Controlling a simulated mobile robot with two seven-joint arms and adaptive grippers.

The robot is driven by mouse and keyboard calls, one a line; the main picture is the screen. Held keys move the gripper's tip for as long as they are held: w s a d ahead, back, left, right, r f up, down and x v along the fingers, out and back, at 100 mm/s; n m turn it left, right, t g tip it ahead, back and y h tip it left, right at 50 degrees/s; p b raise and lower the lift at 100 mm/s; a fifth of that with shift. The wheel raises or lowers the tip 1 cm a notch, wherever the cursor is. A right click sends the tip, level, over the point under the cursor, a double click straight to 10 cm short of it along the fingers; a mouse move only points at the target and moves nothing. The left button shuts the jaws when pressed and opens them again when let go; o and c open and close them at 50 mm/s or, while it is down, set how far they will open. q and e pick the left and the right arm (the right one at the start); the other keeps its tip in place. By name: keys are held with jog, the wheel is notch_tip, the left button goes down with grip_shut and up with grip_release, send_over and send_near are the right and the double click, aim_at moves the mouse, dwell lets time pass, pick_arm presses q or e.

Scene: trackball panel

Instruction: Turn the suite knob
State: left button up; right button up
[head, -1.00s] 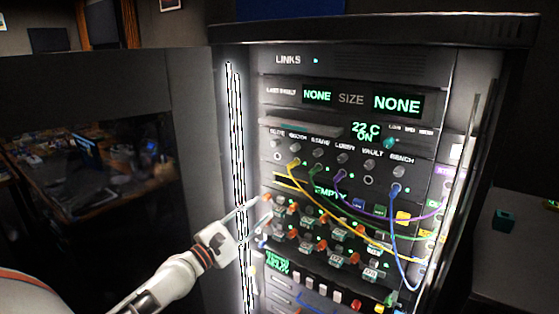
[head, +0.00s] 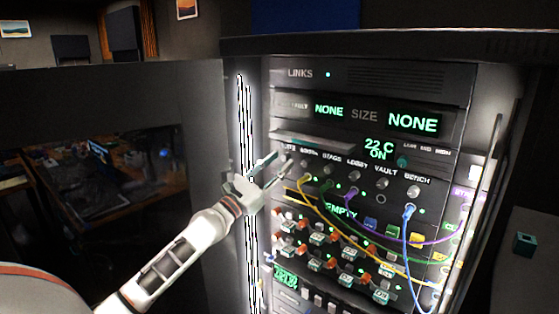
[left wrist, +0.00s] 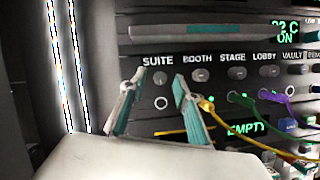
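The suite knob (left wrist: 160,77) is a small grey round knob under the SUITE label, at the left end of a row of knobs in the left wrist view. My left gripper (left wrist: 158,82) is open and empty, its fingertips on either side of the knob in that view. I cannot tell whether the tips reach around the knob or stop short of it. My right gripper is in neither view.
The booth knob (left wrist: 201,75) is close to the right finger. Coloured cables, including a yellow one (left wrist: 205,106), hang from sockets below the row. A bright light strip (head: 244,130) runs up the rack's left side. A shelf bar (head: 318,143) juts out above the labels.

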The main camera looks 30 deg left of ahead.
pick_arm(q)
jog(key=shift+w+d+r, duration=0.1)
jog(key=shift+w, duration=0.25)
jog(key=c, duration=0.8)
grip_shut()
